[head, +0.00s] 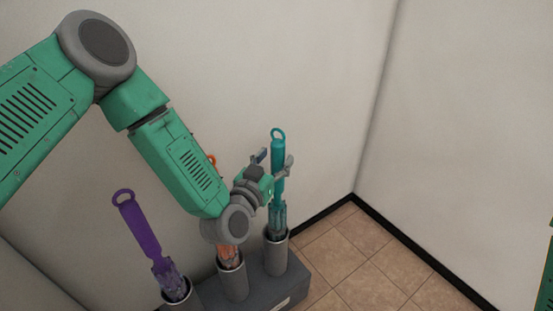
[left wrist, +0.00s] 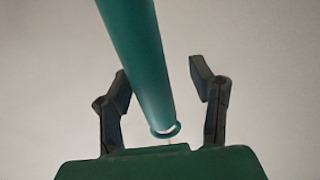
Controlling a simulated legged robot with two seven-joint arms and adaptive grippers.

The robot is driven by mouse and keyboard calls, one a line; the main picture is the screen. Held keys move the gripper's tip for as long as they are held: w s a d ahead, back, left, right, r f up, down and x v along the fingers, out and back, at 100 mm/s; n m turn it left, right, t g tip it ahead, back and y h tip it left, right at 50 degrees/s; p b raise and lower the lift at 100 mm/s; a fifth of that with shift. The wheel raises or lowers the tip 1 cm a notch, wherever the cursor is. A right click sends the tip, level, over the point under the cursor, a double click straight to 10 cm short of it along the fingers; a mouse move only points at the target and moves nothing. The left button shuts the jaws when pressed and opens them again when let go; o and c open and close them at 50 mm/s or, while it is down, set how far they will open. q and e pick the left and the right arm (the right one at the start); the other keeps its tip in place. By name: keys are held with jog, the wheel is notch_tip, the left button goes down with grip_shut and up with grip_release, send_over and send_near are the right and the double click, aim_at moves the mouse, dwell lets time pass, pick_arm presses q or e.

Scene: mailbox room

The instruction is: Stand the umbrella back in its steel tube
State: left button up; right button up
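The teal umbrella (head: 277,165) with a ring at its top stands almost upright, its lower end inside the right-hand steel tube (head: 275,257). My left gripper (head: 273,162) is beside its handle, with one finger on each side. In the left wrist view the teal handle (left wrist: 142,60) passes between the spread fingers of the gripper (left wrist: 160,82). A gap shows at the right finger; I cannot tell whether the left finger touches. My right gripper is out of view.
An orange umbrella (head: 230,257) stands in the middle tube (head: 233,283), partly hidden by my left arm. A purple umbrella (head: 139,229) leans left in the left tube (head: 178,292). The tubes stand on a dark base (head: 292,288). Walls are close behind; tiled floor (head: 365,258) is clear at right.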

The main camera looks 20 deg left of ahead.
pick_arm(q)
jog(key=shift+s+a+f, duration=0.1)
jog(key=shift+s, duration=0.15)
jog(key=s+a, duration=0.1)
jog(key=s, duration=1)
jog(key=shift+s+a, duration=0.15)
jog(key=shift+a, duration=0.2)
